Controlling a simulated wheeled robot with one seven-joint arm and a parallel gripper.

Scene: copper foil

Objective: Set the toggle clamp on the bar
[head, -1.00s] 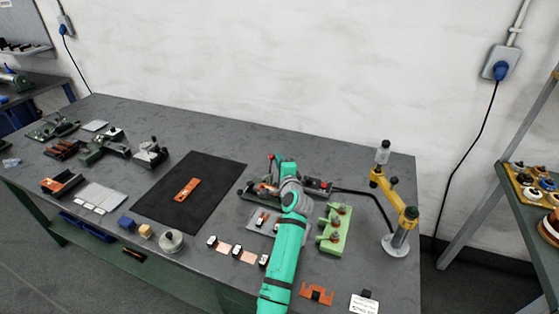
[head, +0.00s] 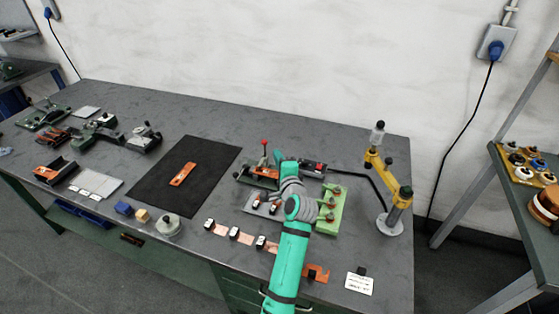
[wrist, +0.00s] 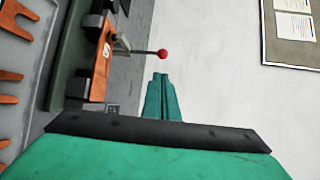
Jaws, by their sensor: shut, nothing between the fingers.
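The toggle clamp's lever stands up with a red ball knob (head: 265,142) at its top. In the wrist view the red knob (wrist: 163,54) is at the end of a thin metal lever, just beyond my fingertips. The clamp sits on a dark green fixture (wrist: 69,55) with an orange bar (wrist: 103,62) lying along it. The bar also shows as an orange strip in the head view (head: 262,171). My gripper (wrist: 160,80) is shut and empty, apart from the knob. In the head view my arm hides my fingers and part of the fixture.
A light green block (head: 331,210) stands right of my arm. A yellow jointed stand (head: 388,178) is farther right. Copper pieces with black-and-white clips lie in front. A black mat (head: 200,200) with an orange piece (head: 183,174) is to the left. Orange forked parts (wrist: 13,28) show in the wrist view.

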